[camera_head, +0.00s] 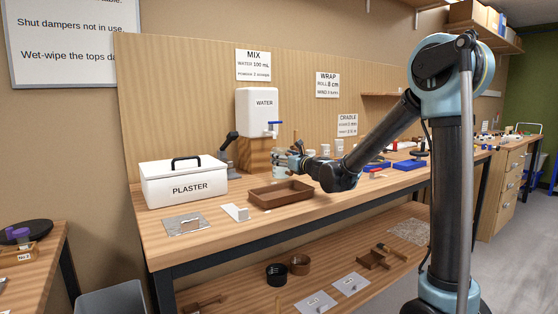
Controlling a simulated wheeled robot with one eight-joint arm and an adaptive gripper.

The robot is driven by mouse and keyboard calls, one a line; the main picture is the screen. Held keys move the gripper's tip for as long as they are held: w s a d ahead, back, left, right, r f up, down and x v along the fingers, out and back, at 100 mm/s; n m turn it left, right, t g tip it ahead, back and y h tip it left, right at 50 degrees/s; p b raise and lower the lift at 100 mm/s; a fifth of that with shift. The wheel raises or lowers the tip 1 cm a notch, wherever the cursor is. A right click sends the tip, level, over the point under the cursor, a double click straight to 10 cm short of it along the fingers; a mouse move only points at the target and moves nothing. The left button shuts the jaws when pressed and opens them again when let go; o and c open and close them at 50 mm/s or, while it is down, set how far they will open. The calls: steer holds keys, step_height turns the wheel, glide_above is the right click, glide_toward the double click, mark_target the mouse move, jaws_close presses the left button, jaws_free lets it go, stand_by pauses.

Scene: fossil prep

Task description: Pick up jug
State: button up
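My gripper (281,159) is at the end of my arm, above the bench and just below and right of the tap of the white water tank (263,104). Its fingers are small and crowded in this view, so I cannot tell if they are open or shut. A pale, partly see-through shape at the fingers may be the jug, but it blends with the gripper and I cannot make it out surely. No other clear jug shows.
A brown tray (281,203) lies in front of the gripper. A white plaster box (184,183) stands at the left, with a dark clamp-like device (228,150) behind it. A wooden stand (252,157) supports the tank. Blue items (409,164) lie further right.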

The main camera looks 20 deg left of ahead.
steer(key=v, duration=0.2)
steer(key=shift+s+d, duration=0.25)
steer(key=shift+d, duration=0.1)
step_height(320, 180, up, 14)
